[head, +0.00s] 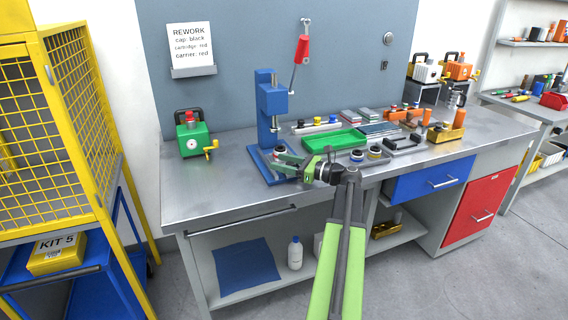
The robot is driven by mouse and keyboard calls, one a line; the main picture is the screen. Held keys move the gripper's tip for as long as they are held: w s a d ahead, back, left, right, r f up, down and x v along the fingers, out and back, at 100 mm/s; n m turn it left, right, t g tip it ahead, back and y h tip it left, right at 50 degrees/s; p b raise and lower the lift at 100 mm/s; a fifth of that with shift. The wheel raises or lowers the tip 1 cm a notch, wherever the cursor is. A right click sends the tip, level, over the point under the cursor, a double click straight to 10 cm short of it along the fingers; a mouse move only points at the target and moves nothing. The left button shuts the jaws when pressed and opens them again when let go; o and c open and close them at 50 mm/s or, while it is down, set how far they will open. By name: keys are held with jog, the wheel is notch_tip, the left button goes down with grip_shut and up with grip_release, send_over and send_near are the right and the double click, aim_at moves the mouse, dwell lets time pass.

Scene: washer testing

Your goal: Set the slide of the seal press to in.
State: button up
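The seal press (270,105) is a blue upright press on the bench, with a blue base plate (262,168) and a lever with a red handle (302,48) raised at its right. My green and black arm reaches up from below. My gripper (284,162) is at the front right of the press base, pointing left. It overlaps the place where the slide would show, so the slide and its position cannot be made out. A small dark round part shows by the press base just beyond my gripper. Whether the fingers are open or touching anything is too small to tell.
A green tray (335,141) lies right of the press, with small round parts (358,155) in front of it. A green pump-like unit (192,136) stands left. Orange and yellow parts fill the bench's right side. The bench (215,190) is bare at front left.

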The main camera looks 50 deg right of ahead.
jog(key=shift+s+d, duration=0.1)
jog(key=shift+s, duration=0.05)
jog(key=v, duration=1.7)
